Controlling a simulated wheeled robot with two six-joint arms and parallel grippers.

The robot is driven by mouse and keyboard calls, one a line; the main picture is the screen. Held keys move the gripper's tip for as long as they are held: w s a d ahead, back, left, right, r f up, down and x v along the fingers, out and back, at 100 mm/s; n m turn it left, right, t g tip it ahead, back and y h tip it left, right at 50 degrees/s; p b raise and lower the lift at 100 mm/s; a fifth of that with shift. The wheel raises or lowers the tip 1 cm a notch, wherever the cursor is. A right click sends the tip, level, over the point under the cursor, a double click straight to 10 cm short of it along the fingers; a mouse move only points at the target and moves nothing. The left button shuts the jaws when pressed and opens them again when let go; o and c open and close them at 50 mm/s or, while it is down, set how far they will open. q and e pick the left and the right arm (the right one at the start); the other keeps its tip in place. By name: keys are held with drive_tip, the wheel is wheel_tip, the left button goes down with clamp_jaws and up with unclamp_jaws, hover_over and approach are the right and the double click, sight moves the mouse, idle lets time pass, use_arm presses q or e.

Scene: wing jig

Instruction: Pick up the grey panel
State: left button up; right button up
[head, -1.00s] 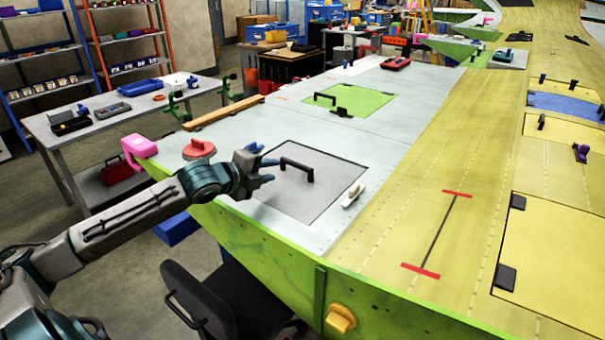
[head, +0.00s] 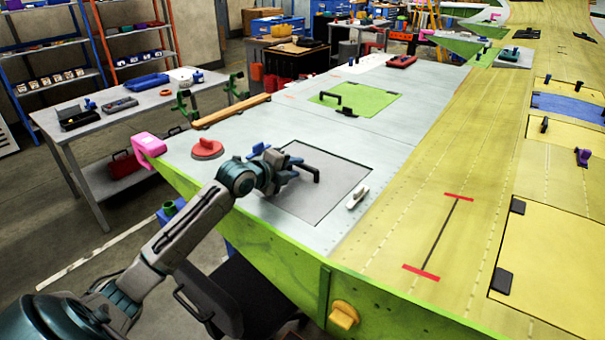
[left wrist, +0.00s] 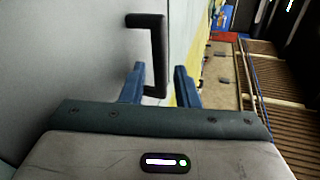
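The grey panel (head: 318,198) lies flat in the pale wing skin, with a black bar handle (head: 304,165) standing on its far left part. My left gripper (head: 284,170) is at the left end of that handle. In the left wrist view the open blue fingers (left wrist: 162,85) point at the black handle (left wrist: 158,50), whose near end shows between them. I cannot tell whether the fingers touch it. My right gripper is not in view.
A red round-based object (head: 207,149) sits left of my gripper and a white object (head: 357,196) lies right of the panel. A green panel (head: 362,102) with its own handle is farther back. A black chair (head: 210,300) stands below the green wing edge.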

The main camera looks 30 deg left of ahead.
sight(303, 172)
use_arm(q)
drive_tip(key=shift+p+x, duration=0.4)
drive_tip(key=shift+x, duration=1.05)
drive_tip(key=shift+r, duration=0.1)
clamp_jaws()
drive_tip(key=shift+r, duration=0.1)
